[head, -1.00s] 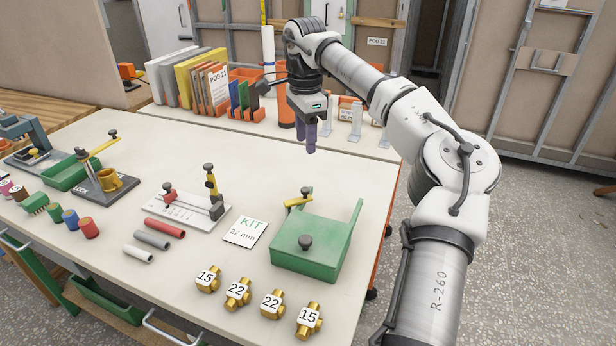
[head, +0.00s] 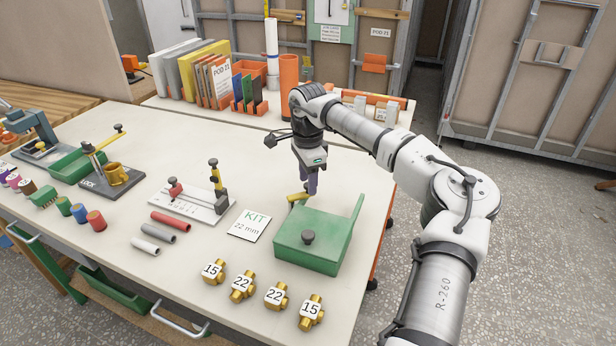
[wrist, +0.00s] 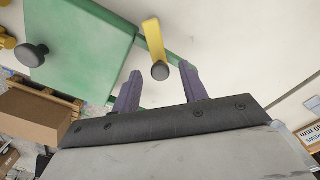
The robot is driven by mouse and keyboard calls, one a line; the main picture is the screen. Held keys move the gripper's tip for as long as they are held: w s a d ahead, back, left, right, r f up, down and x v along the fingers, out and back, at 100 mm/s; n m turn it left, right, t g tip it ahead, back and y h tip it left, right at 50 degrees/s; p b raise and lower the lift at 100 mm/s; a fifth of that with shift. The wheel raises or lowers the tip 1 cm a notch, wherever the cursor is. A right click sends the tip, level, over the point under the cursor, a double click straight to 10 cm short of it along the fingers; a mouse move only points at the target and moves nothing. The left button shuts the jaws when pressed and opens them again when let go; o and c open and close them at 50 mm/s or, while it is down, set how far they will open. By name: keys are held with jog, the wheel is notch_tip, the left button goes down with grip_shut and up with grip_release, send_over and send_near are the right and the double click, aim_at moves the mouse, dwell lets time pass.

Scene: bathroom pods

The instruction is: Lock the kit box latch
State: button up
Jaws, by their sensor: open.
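The green kit box (head: 312,255) stands at the right front of the bench, its flat lid down with a black knob (head: 308,237) on top. The yellow latch lever (head: 296,198) is at the box's far edge, partly hidden by my gripper. My gripper (head: 310,192) points down just above and beside the lever. In the wrist view, the yellow latch lever (wrist: 154,40) ends in a dark knob (wrist: 160,71), which appears between the two open purple fingers (wrist: 160,76). Contact between fingers and knob cannot be told. The green lid (wrist: 85,50) is at the left.
A thin green upright (head: 353,225) rises at the box's right side. The KIT card (head: 249,225) lies left of the box, and several brass fittings (head: 276,296) stand in front. A clamp fixture (head: 192,200) is further left. The bench behind the box is mostly clear.

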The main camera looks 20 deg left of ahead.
grip_shut()
jog(key=shift+s+d+m+b, duration=0.2)
jog(key=shift+s+m+b, duration=0.35)
jog(key=shift+m, duration=0.9)
jog(key=shift+s+d+m+b, duration=0.15)
jog(key=shift+s+m+b, duration=0.45)
jog(key=shift+m, duration=0.9)
jog(key=shift+s+d+m+b, duration=0.2)
jog(key=shift+s+m+b, duration=0.35)
jog(key=shift+m, duration=0.9)
jog(key=shift+w, duration=0.1)
grip_release()
